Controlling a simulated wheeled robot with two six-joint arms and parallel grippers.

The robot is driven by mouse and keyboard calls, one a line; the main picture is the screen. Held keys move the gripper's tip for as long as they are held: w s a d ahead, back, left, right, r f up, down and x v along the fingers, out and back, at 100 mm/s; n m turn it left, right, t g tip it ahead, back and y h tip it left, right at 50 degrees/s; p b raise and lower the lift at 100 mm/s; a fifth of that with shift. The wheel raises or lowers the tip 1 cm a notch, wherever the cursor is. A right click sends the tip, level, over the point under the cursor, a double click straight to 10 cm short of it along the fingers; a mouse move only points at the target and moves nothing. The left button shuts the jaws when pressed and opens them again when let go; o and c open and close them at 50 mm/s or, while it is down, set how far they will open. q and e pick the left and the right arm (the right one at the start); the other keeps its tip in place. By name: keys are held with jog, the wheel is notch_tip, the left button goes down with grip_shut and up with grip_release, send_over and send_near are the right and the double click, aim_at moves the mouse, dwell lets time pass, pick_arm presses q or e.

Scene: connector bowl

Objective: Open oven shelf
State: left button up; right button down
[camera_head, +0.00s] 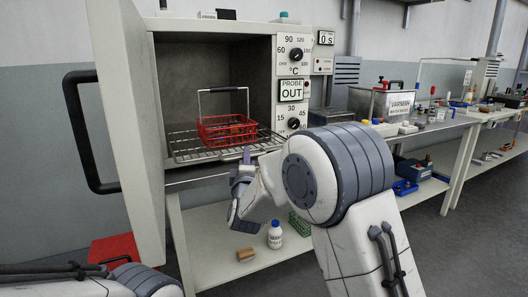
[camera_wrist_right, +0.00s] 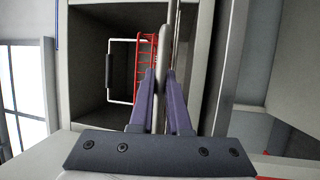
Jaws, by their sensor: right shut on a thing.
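The oven (camera_head: 160,90) stands with its door (camera_head: 128,150) swung open to the left. Its wire shelf (camera_head: 190,150) sticks partly out of the chamber. A red wire basket (camera_head: 226,129) with a raised handle stands on the shelf, and it also shows in the right wrist view (camera_wrist_right: 142,65). My right gripper (camera_head: 246,160) is at the shelf's front edge. In the right wrist view its two fingers (camera_wrist_right: 161,85) are shut on the shelf's front rod (camera_wrist_right: 163,50). Part of my left arm shows at the lower left; its gripper is out of the picture.
The black door handle (camera_head: 80,130) juts out at the left. A lower shelf (camera_head: 215,262) holds a white bottle (camera_head: 275,236), a green rack (camera_head: 298,223) and a brown block (camera_head: 245,255). A cluttered bench (camera_head: 440,125) runs along the right.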

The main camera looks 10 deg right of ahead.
pick_arm(q)
jog(key=shift+d, duration=0.4)
pick_arm(e)
jog(key=shift+s+d, duration=0.25)
jog(key=shift+s, duration=0.3)
jog(key=c, duration=0.9)
grip_release()
jog(key=shift+a, duration=0.1)
pick_arm(q)
jog(key=shift+r+p, duration=0.35)
pick_arm(e)
jog(key=v, duration=1)
jog(key=shift+s+f, duration=0.15)
jog(key=shift+s, duration=0.05)
